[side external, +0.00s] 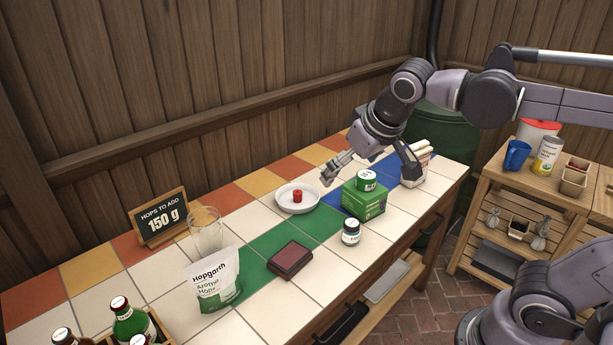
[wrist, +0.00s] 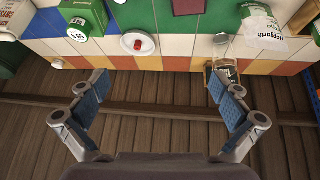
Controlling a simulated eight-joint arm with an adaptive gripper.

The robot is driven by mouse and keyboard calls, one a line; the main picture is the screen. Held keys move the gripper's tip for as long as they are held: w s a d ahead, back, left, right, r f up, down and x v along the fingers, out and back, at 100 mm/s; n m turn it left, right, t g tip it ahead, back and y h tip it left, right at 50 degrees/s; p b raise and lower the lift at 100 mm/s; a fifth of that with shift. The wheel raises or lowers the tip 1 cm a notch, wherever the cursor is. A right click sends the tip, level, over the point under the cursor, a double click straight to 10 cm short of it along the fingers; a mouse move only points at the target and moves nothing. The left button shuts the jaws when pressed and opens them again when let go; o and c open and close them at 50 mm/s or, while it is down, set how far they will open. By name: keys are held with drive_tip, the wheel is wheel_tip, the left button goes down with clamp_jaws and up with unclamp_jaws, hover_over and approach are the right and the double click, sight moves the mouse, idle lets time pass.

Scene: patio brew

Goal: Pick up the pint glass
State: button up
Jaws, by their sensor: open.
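The clear pint glass (side external: 206,232) stands upright on the tiled counter in the side external view, just behind the hops bag, which hides its lower part. In the wrist view the pint glass (wrist: 262,28) is at upper right, beside the bag. My gripper (side external: 370,178) is open and above the far right part of the counter, around the green box in the picture, well away from the glass. In the wrist view my gripper (wrist: 157,78) has its blue-padded fingers spread with nothing between them.
The Hopgarth bag (side external: 213,281) and the 150 g sign (side external: 159,218) flank the glass. A white dish (side external: 283,203) with a red item, a dark red block (side external: 290,259), a jar (side external: 351,232) and a green box (side external: 364,202) stand rightward. A bottle crate (side external: 158,326) is at front left.

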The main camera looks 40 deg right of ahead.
drive_tip(key=w+a+m+h, duration=0.35)
drive_tip(key=w+a, duration=0.45)
drive_tip(key=w, duration=0.4)
drive_tip(key=w+a+m+h, duration=0.35)
drive_tip(key=w+a, duration=0.35)
drive_tip(key=w, duration=0.5)
drive_tip(key=w+a+f+m+t+h, duration=0.2)
drive_tip(key=a+f+m+h, duration=0.15)
drive_tip(key=a, duration=0.55)
approach(212, 215)
drive_tip(key=shift+n+v, duration=0.25)
drive_tip(key=shift+v, duration=0.65)
drive_tip(key=shift+w+d+f, duration=0.1)
drive_tip(key=shift+w+f, duration=0.05)
drive_tip(key=shift+w, duration=0.05)
drive_tip(key=shift+x, duration=3.6)
drive_tip(key=shift+s+d, duration=0.1)
drive_tip(key=c, duration=1.8)
